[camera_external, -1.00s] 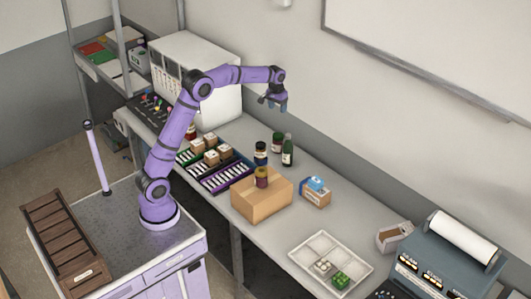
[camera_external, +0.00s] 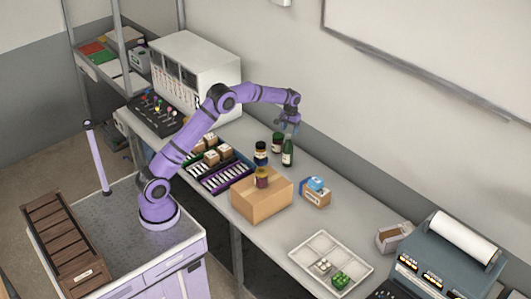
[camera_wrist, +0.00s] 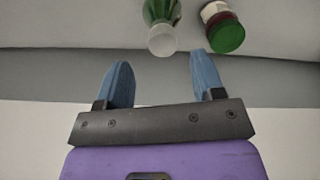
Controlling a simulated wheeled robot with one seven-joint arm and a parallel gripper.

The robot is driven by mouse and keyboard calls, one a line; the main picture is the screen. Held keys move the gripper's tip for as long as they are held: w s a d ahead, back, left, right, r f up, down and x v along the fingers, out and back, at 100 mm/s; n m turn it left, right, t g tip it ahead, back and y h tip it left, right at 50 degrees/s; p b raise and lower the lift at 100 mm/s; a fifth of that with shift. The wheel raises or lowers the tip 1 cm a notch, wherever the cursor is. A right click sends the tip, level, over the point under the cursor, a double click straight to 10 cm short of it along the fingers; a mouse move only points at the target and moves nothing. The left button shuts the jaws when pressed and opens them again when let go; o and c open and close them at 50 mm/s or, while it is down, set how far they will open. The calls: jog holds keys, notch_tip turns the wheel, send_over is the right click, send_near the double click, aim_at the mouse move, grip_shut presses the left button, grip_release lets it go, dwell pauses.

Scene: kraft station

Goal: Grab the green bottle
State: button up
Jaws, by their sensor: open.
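The green bottle (camera_external: 287,152) stands upright on the bench near the back wall, with a pale cap and a light label. In the wrist view the bottle (camera_wrist: 162,22) is at the top, its pale cap pointing toward me, ahead of the gap between my fingers. My gripper (camera_external: 289,124) is just above the bottle in the external view. In the wrist view my gripper (camera_wrist: 160,82) has its two blue fingers spread apart with nothing between them.
A green-lidded jar (camera_wrist: 224,30) stands close beside the bottle. A dark jar (camera_external: 260,153) is on its left. A cardboard box (camera_external: 262,202) with a jar on top stands in front. A small blue-and-tan box (camera_external: 315,195) is to the right. The wall is close behind.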

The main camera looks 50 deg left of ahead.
aim_at(288, 134)
jog(key=f, duration=0.4)
jog(key=shift+s+a, duration=0.15)
jog(key=shift+s, duration=0.2)
jog(key=shift+f, duration=0.6)
grip_shut()
